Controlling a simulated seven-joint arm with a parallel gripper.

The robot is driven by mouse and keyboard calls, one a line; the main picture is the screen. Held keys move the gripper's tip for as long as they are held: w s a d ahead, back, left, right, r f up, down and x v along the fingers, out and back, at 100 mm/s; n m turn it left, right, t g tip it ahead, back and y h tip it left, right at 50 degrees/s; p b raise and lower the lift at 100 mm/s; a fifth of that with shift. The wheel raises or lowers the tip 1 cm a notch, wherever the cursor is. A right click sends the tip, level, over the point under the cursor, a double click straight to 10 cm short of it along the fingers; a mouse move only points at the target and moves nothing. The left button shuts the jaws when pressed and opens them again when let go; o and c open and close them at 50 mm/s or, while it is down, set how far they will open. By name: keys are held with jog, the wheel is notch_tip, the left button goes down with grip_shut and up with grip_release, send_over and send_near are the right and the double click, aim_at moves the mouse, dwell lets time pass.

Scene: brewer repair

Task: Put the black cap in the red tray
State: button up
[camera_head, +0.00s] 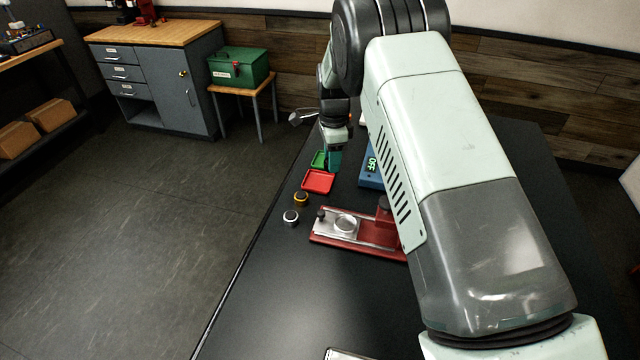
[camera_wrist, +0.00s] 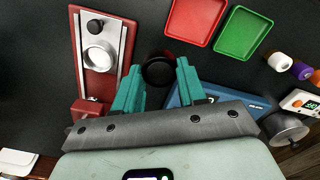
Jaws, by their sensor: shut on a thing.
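The black cap (camera_wrist: 158,70) is a dark round piece between the teal fingertips of my gripper (camera_wrist: 158,82) in the wrist view. My gripper is shut on it and holds it. In the head view my gripper (camera_head: 334,160) is beside the trays, and the cap cannot be made out there. The red tray (camera_head: 317,181) lies on the dark table, just left of and nearer than my gripper. It looks empty in the wrist view (camera_wrist: 196,20), up and right of the cap.
A green tray (camera_wrist: 243,32) lies beside the red one. A blue scale (camera_head: 371,164) is right of my gripper. A red fixture (camera_head: 325,238) with a silver plate stands nearer. Two small knobs, one gold-ringed (camera_head: 301,199) and one silver-ringed (camera_head: 290,217), stand near the table's left edge.

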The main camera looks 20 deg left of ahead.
aim_at(319, 183)
jog(key=w+a+m, duration=0.5)
jog(key=f, duration=1)
jog(key=shift+s+d+f, duration=0.1)
jog(key=shift+s+f, duration=0.1)
jog(key=shift+f, duration=0.1)
jog(key=shift+f, duration=0.1)
jog(key=o, duration=0.9)
notch_tip(319, 183, up, 12)
jog(key=shift+r, duration=0.15)
